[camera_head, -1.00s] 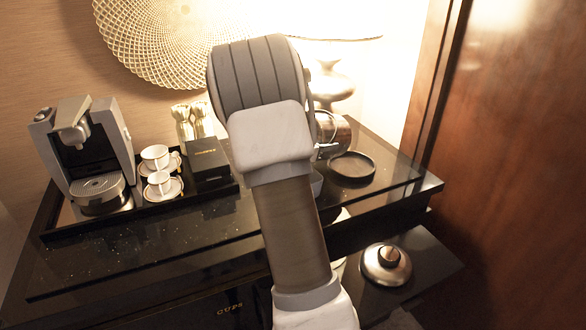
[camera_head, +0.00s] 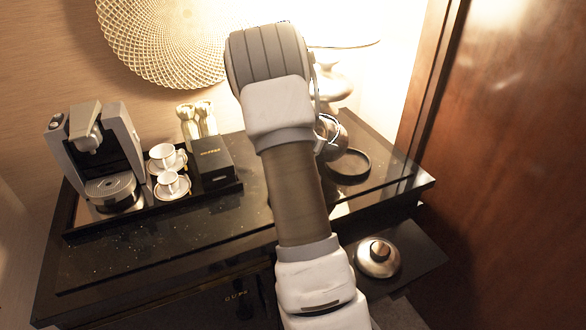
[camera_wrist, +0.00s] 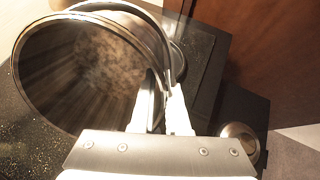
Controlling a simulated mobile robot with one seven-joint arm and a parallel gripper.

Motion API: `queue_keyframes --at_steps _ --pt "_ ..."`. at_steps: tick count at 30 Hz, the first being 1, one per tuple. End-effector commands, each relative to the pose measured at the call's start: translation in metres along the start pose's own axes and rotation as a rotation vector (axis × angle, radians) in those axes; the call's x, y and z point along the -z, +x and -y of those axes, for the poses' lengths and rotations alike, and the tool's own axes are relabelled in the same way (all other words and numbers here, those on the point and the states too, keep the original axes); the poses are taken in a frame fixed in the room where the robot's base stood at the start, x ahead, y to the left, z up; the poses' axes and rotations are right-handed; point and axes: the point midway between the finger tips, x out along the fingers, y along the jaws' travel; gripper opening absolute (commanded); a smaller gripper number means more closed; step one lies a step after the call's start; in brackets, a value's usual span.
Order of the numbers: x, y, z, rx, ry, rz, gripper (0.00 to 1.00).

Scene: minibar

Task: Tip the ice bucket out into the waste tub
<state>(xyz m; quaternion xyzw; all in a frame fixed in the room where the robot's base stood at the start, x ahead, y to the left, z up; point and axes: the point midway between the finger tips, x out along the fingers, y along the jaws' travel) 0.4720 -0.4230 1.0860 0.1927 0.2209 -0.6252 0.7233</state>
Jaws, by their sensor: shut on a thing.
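The ice bucket (camera_wrist: 75,65) fills the left of the wrist view, a metal bucket with its open mouth turned towards the camera. Its inside looks brownish and streaked, and I make out no clear ice in it. My gripper (camera_wrist: 164,98) is shut on the bucket's rim at its right side. In the head view my arm hides the gripper and most of the bucket; a shiny part of the bucket (camera_head: 331,134) shows just right of the arm, above the counter. I cannot make out the waste tub in either view.
The dark counter (camera_head: 130,255) carries a coffee machine (camera_head: 100,155), cups on saucers (camera_head: 170,183), a black box (camera_head: 212,160) and a round dark tray (camera_head: 348,166). A metal lid with a dark knob (camera_head: 378,259) sits on a lower surface at right. A wooden panel (camera_head: 500,150) stands at far right.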

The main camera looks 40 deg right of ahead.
Motion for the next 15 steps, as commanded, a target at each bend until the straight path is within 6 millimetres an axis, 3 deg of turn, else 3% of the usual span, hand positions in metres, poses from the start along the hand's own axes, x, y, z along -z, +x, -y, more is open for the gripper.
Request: queue_keyframes --at_steps 1,15 --pt "-0.0071 -0.0026 0.0 0.001 0.003 -0.009 0.0" --pt "-0.0118 -0.0026 -0.0007 0.0 0.002 -0.112 0.0"
